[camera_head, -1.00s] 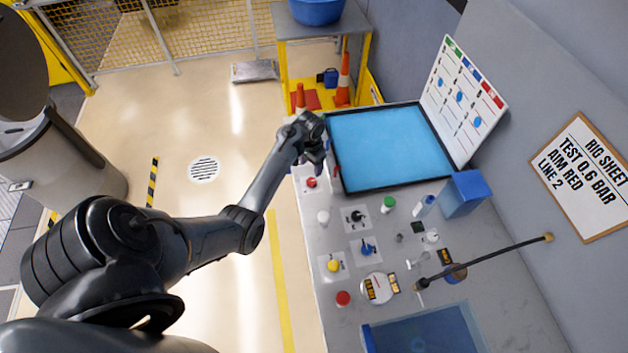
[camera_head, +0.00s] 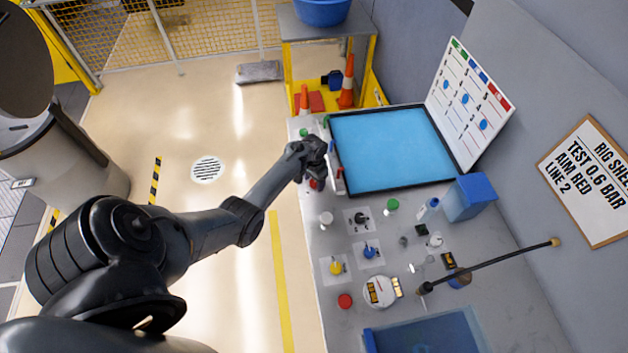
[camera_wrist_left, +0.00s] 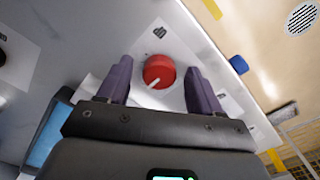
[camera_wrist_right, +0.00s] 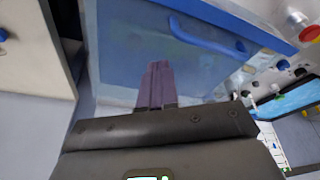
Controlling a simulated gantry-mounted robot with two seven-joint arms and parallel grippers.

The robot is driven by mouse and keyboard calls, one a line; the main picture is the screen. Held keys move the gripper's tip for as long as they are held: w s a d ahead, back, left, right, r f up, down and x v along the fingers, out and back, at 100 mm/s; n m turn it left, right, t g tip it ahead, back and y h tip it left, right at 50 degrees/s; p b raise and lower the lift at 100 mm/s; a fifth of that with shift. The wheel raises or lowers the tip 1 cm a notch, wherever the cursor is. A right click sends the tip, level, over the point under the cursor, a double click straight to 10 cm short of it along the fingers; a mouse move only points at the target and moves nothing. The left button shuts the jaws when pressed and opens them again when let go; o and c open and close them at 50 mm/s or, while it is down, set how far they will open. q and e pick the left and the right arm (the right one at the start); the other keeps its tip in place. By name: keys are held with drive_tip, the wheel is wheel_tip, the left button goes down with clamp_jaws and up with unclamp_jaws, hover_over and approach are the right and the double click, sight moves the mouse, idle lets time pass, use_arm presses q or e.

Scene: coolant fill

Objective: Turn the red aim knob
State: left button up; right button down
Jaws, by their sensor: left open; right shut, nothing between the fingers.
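The red aim knob (camera_wrist_left: 159,71) sits on a white plate with a dark symbol and has a pale pointer line across its face. In the left wrist view my left gripper (camera_wrist_left: 158,82) is open, with one finger on each side of the knob; I cannot tell whether they touch it. In the head view the knob (camera_head: 315,184) is mostly hidden by my left gripper (camera_head: 318,168), at the bench's left edge. My right gripper (camera_wrist_right: 157,85) is shut and empty in front of a blue panel with a handle (camera_wrist_right: 205,40); it is not in the head view.
A blue-surfaced tray (camera_head: 395,150) with a black frame lies beside the left gripper. A black knob (camera_head: 361,218), a blue knob (camera_head: 369,252), a yellow knob (camera_head: 336,268) and a white gauge (camera_head: 379,291) stand nearer. A dark rod (camera_head: 490,267) crosses the bench's right side.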

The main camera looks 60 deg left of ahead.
use_arm(q)
drive_tip(key=shift+c, duration=0.3)
drive_tip(key=c, duration=1)
use_arm(e)
drive_tip(key=shift+r, duration=0.1)
use_arm(q)
drive_tip(key=shift+d+r+n+p, duration=0.1)
drive_tip(key=shift+r+n+p, duration=0.05)
drive_tip(key=shift+n+p, duration=1.15)
drive_tip(key=shift+n, duration=0.6)
drive_tip(key=shift+n+p, duration=0.4)
drive_tip(key=shift+n, duration=0.8)
drive_tip(key=shift+n+p, duration=0.3)
drive_tip(key=shift+n, duration=1)
use_arm(e)
drive_tip(key=shift+r, duration=1.85)
use_arm(q)
drive_tip(key=shift+f, duration=0.2)
